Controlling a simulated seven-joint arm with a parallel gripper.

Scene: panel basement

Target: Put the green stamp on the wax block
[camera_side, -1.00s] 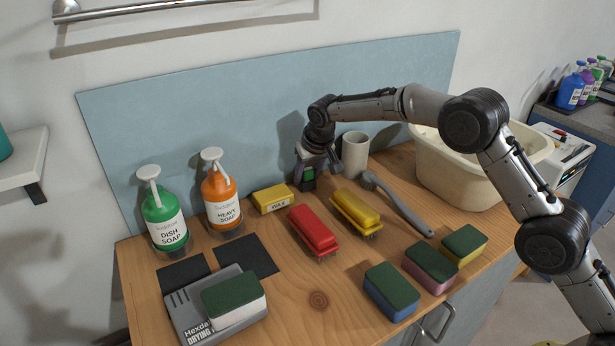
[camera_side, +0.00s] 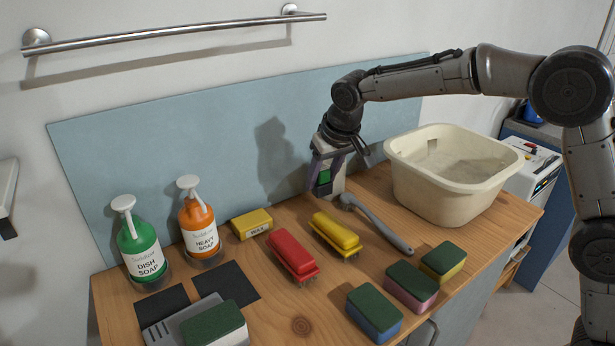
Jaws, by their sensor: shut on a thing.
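My gripper (camera_side: 325,184) is at the back of the counter, pointing down and shut on the green stamp (camera_side: 324,177). Only a small green patch of the stamp shows between the dark fingers; its lower end is hard to make out. The yellow wax block (camera_side: 252,224) lies on the wood to the left of my gripper, apart from it, near the blue back panel. Its top is bare.
A pale mug (camera_side: 340,182) stands partly hidden behind my gripper. Yellow (camera_side: 336,232) and red (camera_side: 292,254) brushes, a grey-handled brush (camera_side: 382,228) and several sponges (camera_side: 411,282) lie in front. Soap bottles (camera_side: 198,228) stand left of the wax block; a cream basin (camera_side: 440,195) stands right.

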